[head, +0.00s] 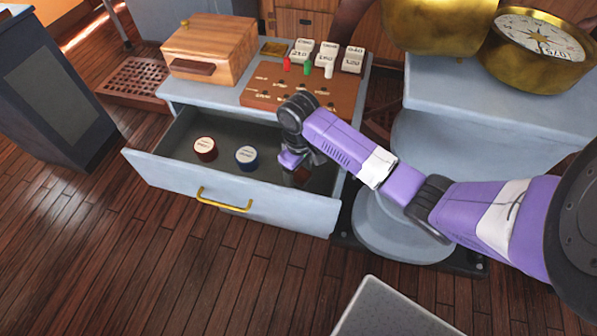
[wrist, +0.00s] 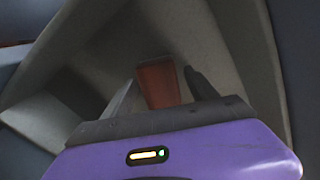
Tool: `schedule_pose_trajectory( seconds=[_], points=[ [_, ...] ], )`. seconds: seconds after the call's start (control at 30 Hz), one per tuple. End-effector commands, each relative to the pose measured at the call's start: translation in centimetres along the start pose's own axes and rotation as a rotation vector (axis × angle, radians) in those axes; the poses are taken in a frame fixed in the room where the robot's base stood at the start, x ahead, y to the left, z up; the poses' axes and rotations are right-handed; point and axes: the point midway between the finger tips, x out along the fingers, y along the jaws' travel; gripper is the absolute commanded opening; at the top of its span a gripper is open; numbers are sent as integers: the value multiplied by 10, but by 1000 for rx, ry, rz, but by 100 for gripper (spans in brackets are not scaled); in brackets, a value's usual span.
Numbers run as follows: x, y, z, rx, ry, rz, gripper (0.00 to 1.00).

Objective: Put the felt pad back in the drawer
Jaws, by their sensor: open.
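My gripper (head: 296,166) reaches down into the right end of the open drawer (head: 180,175) in the head view. A small reddish-brown block (head: 302,174) is at its fingertips, mostly hidden by the gripper. In the wrist view, the open fingers of my gripper (wrist: 160,82) stand on either side of this block (wrist: 158,84), with a visible gap on the right. The block appears to be inside the drawer; I cannot tell whether it is the felt pad. A flat olive-gold square (head: 273,48) lies on the cabinet top.
A red-brown round tin (head: 205,149) and a blue one (head: 247,157) stand in the drawer. A wooden box (head: 210,48) and a wooden board (head: 285,88) with several pegs and white blocks (head: 302,52) sit on the cabinet. The drawer walls are close to my gripper.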

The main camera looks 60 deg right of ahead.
Motion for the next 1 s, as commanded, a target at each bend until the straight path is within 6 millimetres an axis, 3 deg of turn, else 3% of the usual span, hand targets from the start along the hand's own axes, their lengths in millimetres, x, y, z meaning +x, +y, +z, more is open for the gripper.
schedule_pose_trajectory(
  seconds=[0.27,0.8,1.0],
  points=[
    [-11,0,-1,0,3,0,67],
    [-114,1,0,0,1,2,67],
    [-124,1,0,1,0,1,67]
  ],
)
